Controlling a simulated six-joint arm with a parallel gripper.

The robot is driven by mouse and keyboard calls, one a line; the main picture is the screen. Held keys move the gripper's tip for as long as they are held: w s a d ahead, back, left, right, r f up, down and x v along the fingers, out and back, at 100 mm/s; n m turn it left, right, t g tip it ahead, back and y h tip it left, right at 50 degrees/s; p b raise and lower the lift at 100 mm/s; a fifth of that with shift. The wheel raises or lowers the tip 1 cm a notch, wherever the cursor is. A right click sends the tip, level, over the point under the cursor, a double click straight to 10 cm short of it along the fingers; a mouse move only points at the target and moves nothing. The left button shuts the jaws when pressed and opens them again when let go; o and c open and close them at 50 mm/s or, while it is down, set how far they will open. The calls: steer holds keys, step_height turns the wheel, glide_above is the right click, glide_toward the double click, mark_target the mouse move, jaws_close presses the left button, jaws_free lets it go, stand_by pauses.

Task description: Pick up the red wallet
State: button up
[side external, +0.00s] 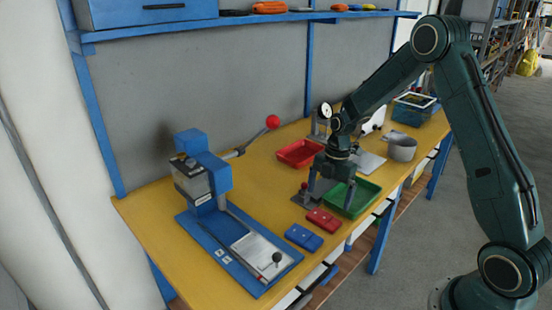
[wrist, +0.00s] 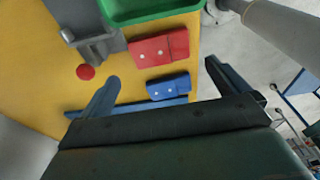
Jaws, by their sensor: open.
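The red wallet (side external: 323,220) lies flat on the yellow table near its front edge, in front of the green tray. My gripper (side external: 332,192) is open and empty, above the table close behind the red wallet. In the wrist view its two fingers (wrist: 162,72) are spread wide, with nothing between them touching. A blue wallet (side external: 304,237) lies to the left of the red one, apart from it, and shows nearer my fingers in the wrist view (wrist: 168,87).
The green tray (side external: 372,190) stands right beside the red wallet. A blue press (side external: 205,180) with a red-knobbed lever stands at left. A red tray (side external: 299,153) and a grey pot (side external: 402,149) are farther back.

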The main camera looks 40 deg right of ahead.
mark_target(324, 218)
steer(key=shift+a+f, duration=0.2)
steer(key=shift+f, duration=0.9)
steer(key=shift+f, duration=0.1)
steer(key=shift+a+f, duration=0.2)
steer(key=shift+f, duration=1.05)
steer(key=shift+a+f, duration=0.15)
steer(key=shift+f, duration=1.05)
steer(key=c, duration=0.7)
